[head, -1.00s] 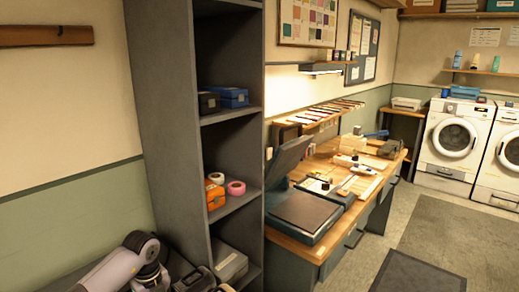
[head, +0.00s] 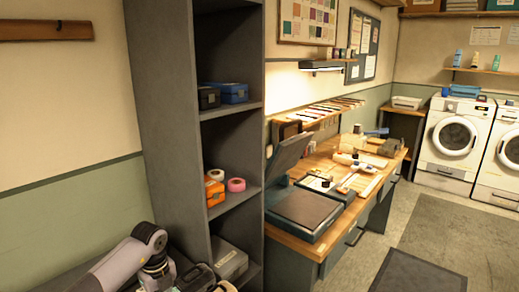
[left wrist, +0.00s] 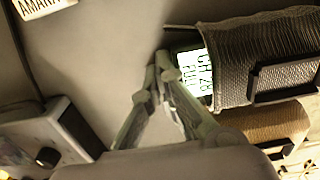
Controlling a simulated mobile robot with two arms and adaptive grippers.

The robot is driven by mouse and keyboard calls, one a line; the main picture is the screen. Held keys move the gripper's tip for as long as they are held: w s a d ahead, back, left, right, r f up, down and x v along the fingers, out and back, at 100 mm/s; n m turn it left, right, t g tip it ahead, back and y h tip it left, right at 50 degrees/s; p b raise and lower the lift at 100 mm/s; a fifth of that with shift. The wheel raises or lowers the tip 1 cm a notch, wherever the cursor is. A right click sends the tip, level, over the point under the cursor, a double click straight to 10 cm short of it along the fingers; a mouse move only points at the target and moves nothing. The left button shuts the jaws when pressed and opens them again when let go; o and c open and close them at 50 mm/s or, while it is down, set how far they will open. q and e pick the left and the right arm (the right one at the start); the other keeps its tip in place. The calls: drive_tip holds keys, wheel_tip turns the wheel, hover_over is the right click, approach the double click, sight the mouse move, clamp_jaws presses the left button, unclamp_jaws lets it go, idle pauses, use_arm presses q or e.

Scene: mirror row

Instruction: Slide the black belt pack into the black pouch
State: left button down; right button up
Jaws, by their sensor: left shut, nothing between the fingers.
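In the left wrist view the black pouch (left wrist: 265,48) lies on its side at the upper right, its mouth facing left. The black belt pack (left wrist: 174,42) sits in that mouth. Its left end, with a lit display, sticks out; the rest is hidden inside the pouch. My left gripper (left wrist: 160,64) is shut and empty, its fingertips at the pack's outer end; I cannot tell whether they touch it. In the head view my left arm comes in at the bottom left, and the pouch and pack cannot be made out. My right gripper is not in view.
A brown pouch (left wrist: 262,122) lies just below the black one. A grey box with a dark knob (left wrist: 45,138) is at the lower left, and a name label (left wrist: 46,5) at the upper left. A tall grey shelf unit (head: 168,120) stands beside my left arm in the head view.

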use_arm(q)
drive_tip(key=shift+w+d+f+b, duration=0.1)
drive_tip(key=shift+w+d+b, duration=0.45)
drive_tip(key=shift+w+d, duration=0.1)
drive_tip(key=shift+s+a+p, duration=0.3)
drive_tip(key=shift+a+p, duration=0.05)
drive_tip(key=shift+p, duration=0.2)
drive_tip(key=shift+s+a+p, duration=0.4)
drive_tip(key=shift+s+a, duration=0.05)
drive_tip(key=shift+s, duration=0.1)
wheel_tip(320, 180, up, 8)
drive_tip(key=p, duration=0.6)
drive_tip(key=shift+w, duration=0.1)
